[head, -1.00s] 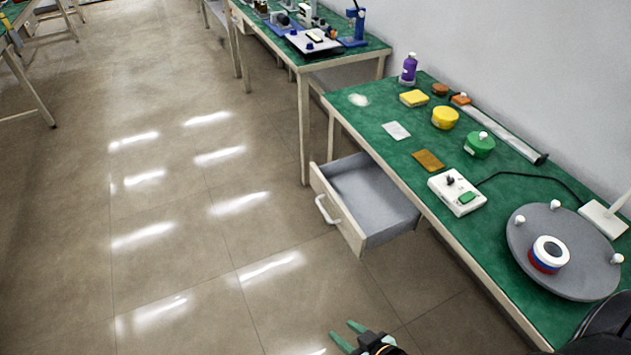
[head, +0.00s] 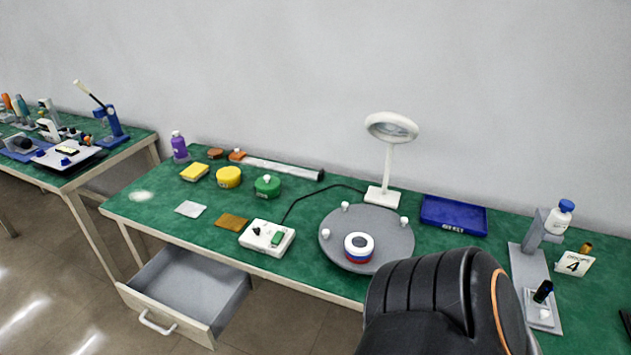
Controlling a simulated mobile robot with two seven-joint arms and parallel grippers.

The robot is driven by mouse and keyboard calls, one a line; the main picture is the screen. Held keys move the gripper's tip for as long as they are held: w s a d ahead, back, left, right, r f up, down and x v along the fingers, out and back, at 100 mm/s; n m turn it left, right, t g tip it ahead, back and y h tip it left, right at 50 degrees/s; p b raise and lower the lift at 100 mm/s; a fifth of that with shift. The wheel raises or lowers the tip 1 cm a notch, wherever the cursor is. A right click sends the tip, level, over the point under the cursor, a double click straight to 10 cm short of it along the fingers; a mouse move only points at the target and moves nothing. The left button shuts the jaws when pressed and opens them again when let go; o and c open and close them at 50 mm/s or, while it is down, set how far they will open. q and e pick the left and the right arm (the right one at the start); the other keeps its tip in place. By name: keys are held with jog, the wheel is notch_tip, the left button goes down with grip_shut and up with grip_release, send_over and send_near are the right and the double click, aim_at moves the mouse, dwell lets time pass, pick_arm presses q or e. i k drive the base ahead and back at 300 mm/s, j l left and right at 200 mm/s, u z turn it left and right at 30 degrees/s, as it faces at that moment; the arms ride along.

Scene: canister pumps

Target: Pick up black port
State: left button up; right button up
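A small black cylinder-like piece (head: 542,291) leans on the base of a grey stand (head: 527,275) at the right of the green table. It may be the black port; I cannot tell for sure at this size. A white bottle with a blue cap (head: 560,217) sits at the top of the same stand. Neither gripper is in view. A large black link of one of my arms fills the lower middle and hides part of the table's front.
A grey round turntable (head: 335,245) bears a white, blue and red round piece (head: 358,247). Behind are a white lamp (head: 389,160) and a blue tray (head: 453,216). An open drawer (head: 180,290) juts out at left.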

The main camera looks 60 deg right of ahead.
aim_at(547, 286)
jog(key=z, duration=3.6)
